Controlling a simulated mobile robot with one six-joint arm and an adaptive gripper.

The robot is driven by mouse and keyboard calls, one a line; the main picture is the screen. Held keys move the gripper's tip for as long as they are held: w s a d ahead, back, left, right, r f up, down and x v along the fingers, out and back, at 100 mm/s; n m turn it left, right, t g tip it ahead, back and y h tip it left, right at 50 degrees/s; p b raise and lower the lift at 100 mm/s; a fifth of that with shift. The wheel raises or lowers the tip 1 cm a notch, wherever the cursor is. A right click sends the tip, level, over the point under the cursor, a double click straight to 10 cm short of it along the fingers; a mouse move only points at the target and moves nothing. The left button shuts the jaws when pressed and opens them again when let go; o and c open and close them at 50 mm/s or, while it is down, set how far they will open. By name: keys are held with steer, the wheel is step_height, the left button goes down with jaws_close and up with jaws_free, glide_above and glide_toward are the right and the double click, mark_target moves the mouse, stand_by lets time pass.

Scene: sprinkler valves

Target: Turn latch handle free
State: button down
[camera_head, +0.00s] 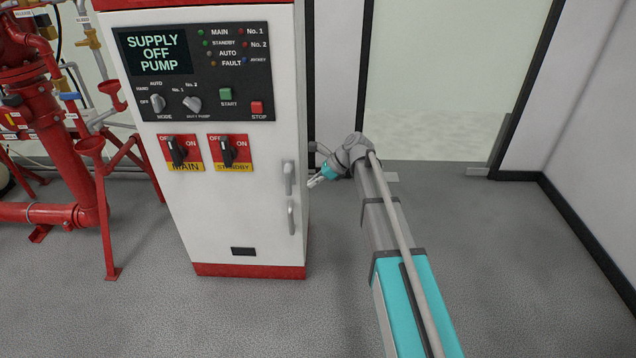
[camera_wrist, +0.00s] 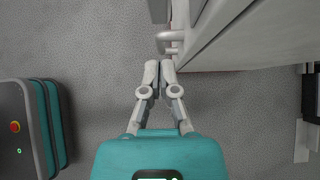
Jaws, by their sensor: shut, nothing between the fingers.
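The white pump control cabinet (camera_head: 240,215) stands left of my arm in the head view. A grey latch handle (camera_head: 288,178) sits upright near the front's right edge. A second grey handle (camera_head: 291,217), shaped like a pull bar, is below it. My gripper (camera_head: 313,183) is just right of the latch handle in the head view, apart from it. In the wrist view my gripper (camera_wrist: 159,66) has its fingers together and empty. A grey looped handle (camera_wrist: 170,43) juts from the cabinet (camera_wrist: 235,40) just beyond the fingertips. I cannot tell whether they touch.
The cabinet's panel (camera_head: 195,75) has switches, lights and buttons, with two red-yellow rotary switches below. Red pipework (camera_head: 60,140) stands at the left. Grey floor (camera_head: 480,260) is open on the right, up to the wall.

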mark_target(288, 180)
steer(key=shift+w+a+f, duration=0.1)
steer(key=shift+a, duration=1)
steer(key=shift+a+f, duration=0.1)
steer(key=shift+a, duration=1)
steer(key=shift+a, duration=0.4)
steer(key=shift+d, duration=0.25)
